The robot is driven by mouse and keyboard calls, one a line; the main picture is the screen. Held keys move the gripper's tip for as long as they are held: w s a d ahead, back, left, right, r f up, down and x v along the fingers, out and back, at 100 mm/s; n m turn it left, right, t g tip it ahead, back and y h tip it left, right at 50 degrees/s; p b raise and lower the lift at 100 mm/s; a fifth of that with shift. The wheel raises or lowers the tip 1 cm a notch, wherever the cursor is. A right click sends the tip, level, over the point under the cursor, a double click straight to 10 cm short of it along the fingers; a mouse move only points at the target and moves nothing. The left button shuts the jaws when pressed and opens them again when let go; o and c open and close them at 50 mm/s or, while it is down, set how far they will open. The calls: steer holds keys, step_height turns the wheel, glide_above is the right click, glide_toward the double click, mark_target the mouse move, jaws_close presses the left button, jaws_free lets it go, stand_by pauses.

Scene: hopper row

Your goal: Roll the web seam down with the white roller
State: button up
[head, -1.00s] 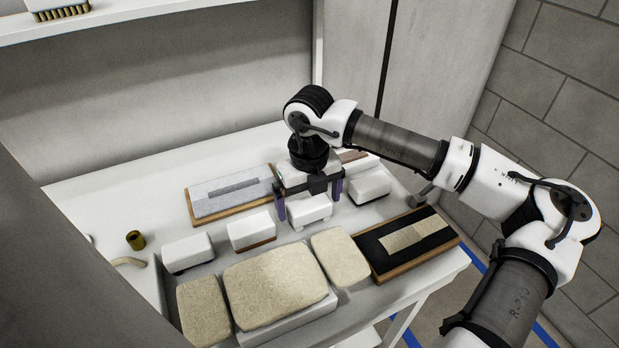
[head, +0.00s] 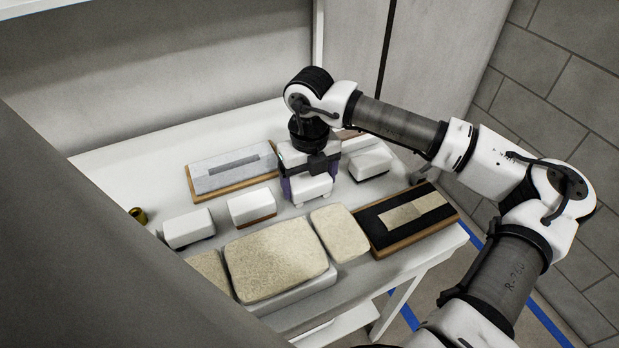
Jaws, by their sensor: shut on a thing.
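My gripper (head: 310,177) points down over the middle of the table and is shut on a white block-shaped tool (head: 311,188), one finger on each side. The tool appears to stand on the tabletop; whether its underside carries a roller is hidden. Similar white blocks stand apart on both sides: one with a dark underside (head: 188,229), one with a brown base (head: 251,207) and one at the right (head: 370,163). A black board with a wooden edge (head: 388,232) lies at the right, bearing tan overlapping strips (head: 414,212), possibly the web seam.
A pale grey board (head: 215,180) with a darker strip lies left of my gripper. Tan pads (head: 275,258) (head: 340,232) lie in front. Bare tabletop (head: 135,165) shows at the back left.

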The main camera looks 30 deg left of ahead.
mark_target(309, 179)
steer(key=shift+r, duration=0.15)
steer(key=shift+r+p, duration=0.9)
steer(key=shift+r, duration=2)
steer(key=shift+a, duration=0.1)
